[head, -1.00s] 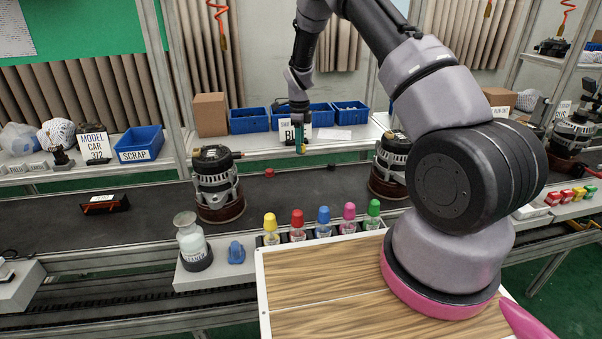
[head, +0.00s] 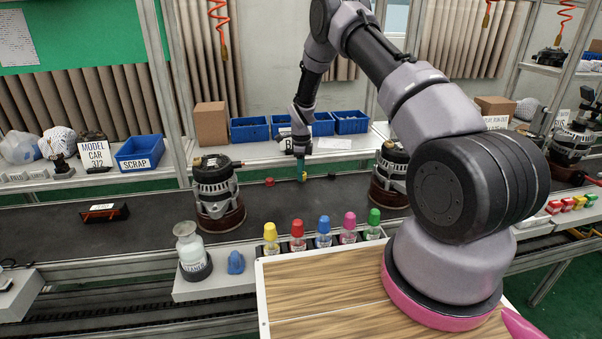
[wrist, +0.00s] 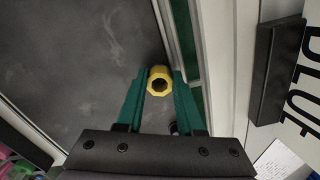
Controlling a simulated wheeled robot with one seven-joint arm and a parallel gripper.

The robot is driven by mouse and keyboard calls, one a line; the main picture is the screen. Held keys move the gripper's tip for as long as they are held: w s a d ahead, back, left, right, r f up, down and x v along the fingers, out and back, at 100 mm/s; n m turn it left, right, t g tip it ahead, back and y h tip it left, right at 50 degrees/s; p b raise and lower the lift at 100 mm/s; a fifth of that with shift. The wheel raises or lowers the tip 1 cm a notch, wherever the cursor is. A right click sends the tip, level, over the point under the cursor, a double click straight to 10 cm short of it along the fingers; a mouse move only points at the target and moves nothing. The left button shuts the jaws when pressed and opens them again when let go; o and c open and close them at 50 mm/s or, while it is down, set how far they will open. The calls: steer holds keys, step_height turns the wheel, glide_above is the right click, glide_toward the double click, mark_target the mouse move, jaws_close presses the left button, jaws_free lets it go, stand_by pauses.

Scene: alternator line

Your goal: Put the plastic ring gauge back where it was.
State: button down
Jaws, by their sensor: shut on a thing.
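The plastic ring gauge is a yellow, faceted ring (wrist: 160,80) with a dark round hole. In the wrist view it sits between the green fingertips of my gripper (wrist: 159,84), which is shut on it. In the head view my gripper (head: 303,173) hangs down over the far side of the dark conveyor belt (head: 285,215), and the gauge shows only as a small yellow patch at its tips. Whether it touches anything below cannot be told.
A red piece (head: 269,182) and a small dark piece (head: 332,176) lie on the belt either side of my gripper. Alternators stand left (head: 216,190) and right (head: 391,172). Behind is a shelf with blue bins (head: 249,130) and a label card (wrist: 298,75). Colour-capped bottles (head: 297,234) line the front.

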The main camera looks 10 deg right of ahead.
steer(key=c, duration=0.5)
jaws_free()
steer(key=shift+c, duration=0.2)
steer(key=s+d+r+n+t+y, duration=0.1)
steer(key=s+r+n, duration=0.15)
steer(key=r, duration=1.25)
steer(key=s+d+r+n+t, duration=0.1)
steer(key=s+r+n, duration=0.15)
steer(key=r, duration=1.15)
steer(key=s+d+r+n+t, duration=0.1)
steer(key=s+d+r+n, duration=0.15)
steer(key=s+r, duration=0.75)
steer(key=s+r+n+t, duration=0.1)
steer(key=s+r+n, duration=0.2)
steer(key=s, duration=0.5)
steer(key=s+d+r+n+t, duration=0.1)
steer(key=s+r+n, duration=0.2)
steer(key=s, duration=0.5)
steer(key=s+r+n+t+y, duration=0.1)
steer(key=s+r+n+t, duration=0.1)
steer(key=s+n, duration=0.3)
steer(key=s+r, duration=0.1)
steer(key=s, duration=0.2)
steer(key=shift+s+d+r, duration=0.15)
steer(key=shift+d+r, duration=0.05)
steer(key=shift+r, duration=0.15)
